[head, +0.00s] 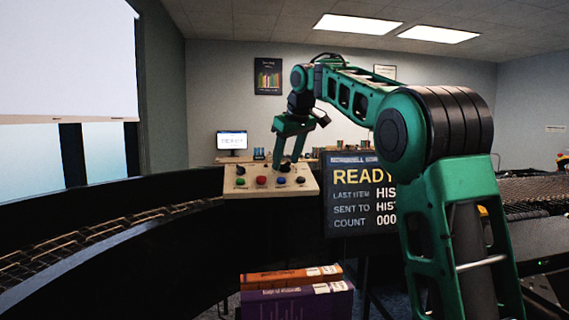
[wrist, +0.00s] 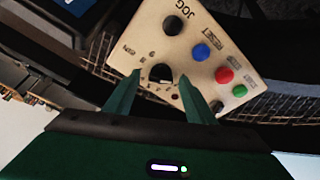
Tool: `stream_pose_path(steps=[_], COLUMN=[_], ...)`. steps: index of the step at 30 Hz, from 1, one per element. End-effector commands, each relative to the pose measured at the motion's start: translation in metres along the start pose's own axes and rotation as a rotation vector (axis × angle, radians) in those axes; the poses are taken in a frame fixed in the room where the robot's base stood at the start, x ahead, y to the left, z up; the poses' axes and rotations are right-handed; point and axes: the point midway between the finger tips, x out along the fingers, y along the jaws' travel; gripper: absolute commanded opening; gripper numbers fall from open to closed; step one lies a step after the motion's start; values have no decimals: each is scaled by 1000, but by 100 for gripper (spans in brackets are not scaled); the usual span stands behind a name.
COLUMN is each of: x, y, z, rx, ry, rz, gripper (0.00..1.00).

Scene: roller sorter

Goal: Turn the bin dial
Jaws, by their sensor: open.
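A cream control panel (head: 270,190) stands at the middle of the head view and fills the upper part of the wrist view (wrist: 145,30). A black dial (wrist: 160,73), with small printed labels around it, shows between my fingertips in the wrist view. It appears to be the bin dial. My gripper (wrist: 160,82) is open, with one finger on each side of that dial; I cannot tell whether either touches it. In the head view my gripper (head: 289,167) points down over the panel's back right part, and the fingers partly hide the dial.
The panel has green (wrist: 239,91), red (wrist: 223,75), blue (wrist: 200,52) and black (wrist: 173,25) buttons, and another black knob (wrist: 217,107). A READY screen (head: 345,205) stands right of the panel. Books (head: 296,303) lie in front; a roller track (head: 100,238) curves left.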

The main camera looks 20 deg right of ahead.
Motion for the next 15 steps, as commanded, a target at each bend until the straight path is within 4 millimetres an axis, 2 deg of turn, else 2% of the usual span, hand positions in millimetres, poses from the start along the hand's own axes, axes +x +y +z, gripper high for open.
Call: stream_pose_path(steps=[15], x=[-85], y=[2], z=[-1], rx=[0], ry=[3], rz=[3], gripper=[50])
